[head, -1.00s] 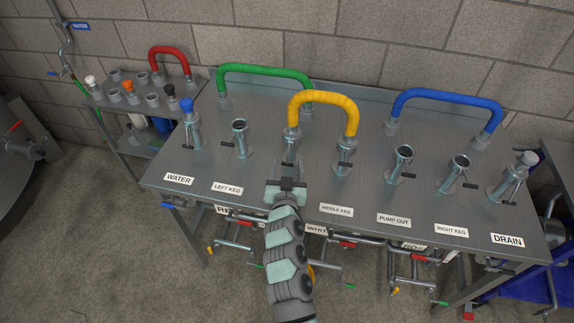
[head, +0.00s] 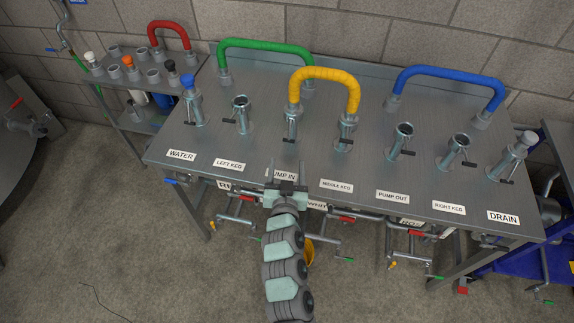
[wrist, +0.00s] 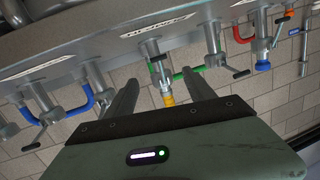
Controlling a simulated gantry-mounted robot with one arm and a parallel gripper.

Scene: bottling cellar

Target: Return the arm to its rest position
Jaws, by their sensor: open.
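My gripper (head: 287,186) is at the front edge of the steel table (head: 245,182), by the PUMP IN label (head: 281,174), which it partly covers. In the wrist view my gripper (wrist: 160,96) has its two fingers apart with nothing held between them. The yellow hose bend (head: 325,74) spans the PUMP IN port (head: 291,124) and the MIDDLE KEG port (head: 345,132), clear of my gripper.
A green hose bend (head: 265,44) and a blue one (head: 452,75) stand along the table's back. Open ports stand at LEFT KEG (head: 240,113), PUMP OUT (head: 401,142) and RIGHT KEG (head: 455,152). Pipes and valves hang under the front edge. The floor (head: 130,240) at left is clear.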

